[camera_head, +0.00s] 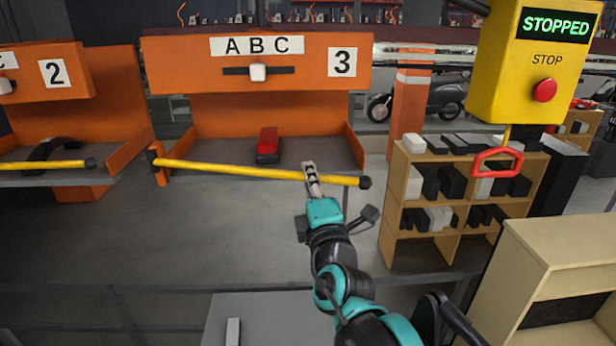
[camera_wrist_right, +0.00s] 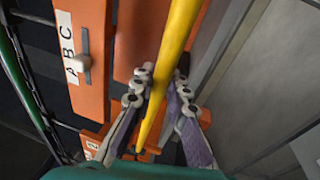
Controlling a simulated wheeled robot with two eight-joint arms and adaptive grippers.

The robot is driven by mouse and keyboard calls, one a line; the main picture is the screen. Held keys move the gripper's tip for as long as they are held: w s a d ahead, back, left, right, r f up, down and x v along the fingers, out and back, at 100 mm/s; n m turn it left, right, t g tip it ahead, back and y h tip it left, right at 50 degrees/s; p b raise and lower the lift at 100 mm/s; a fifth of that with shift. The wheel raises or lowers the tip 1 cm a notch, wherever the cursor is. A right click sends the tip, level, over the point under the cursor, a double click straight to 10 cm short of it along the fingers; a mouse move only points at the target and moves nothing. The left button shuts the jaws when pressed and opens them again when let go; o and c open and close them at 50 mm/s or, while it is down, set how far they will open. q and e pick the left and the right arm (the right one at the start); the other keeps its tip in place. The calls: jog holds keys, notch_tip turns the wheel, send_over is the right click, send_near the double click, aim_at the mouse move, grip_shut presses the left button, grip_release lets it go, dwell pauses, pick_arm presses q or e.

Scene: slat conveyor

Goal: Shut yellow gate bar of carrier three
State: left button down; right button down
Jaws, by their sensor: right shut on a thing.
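Orange carrier three (camera_head: 330,110) carries the label "3" and an "ABC" plate with a white slider knob. Its yellow gate bar (camera_head: 235,170) runs across the front from a hinge at the left post to a black tip at the right, sloping slightly down to the right. The black tip lies in front of the carrier's right side wall. My right gripper (camera_head: 311,180) is on the bar near its right end. In the right wrist view the bar (camera_wrist_right: 178,45) passes between the two fingers of my right gripper (camera_wrist_right: 160,98). My left gripper is out of view.
A red and black object (camera_head: 268,146) lies in carrier three. Carrier two (camera_head: 55,95), with its own yellow bar, stands left. A yellow stop box (camera_head: 530,60) reading "STOPPED", with a red handle (camera_head: 497,162), hangs right. A wooden shelf (camera_head: 392,225) stands beneath it.

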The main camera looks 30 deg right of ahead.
jog(key=shift+f, duration=0.1)
jog(key=c, duration=1.5)
grip_release()
jog(key=shift+a, duration=0.1)
jog(key=shift+v, duration=3.7)
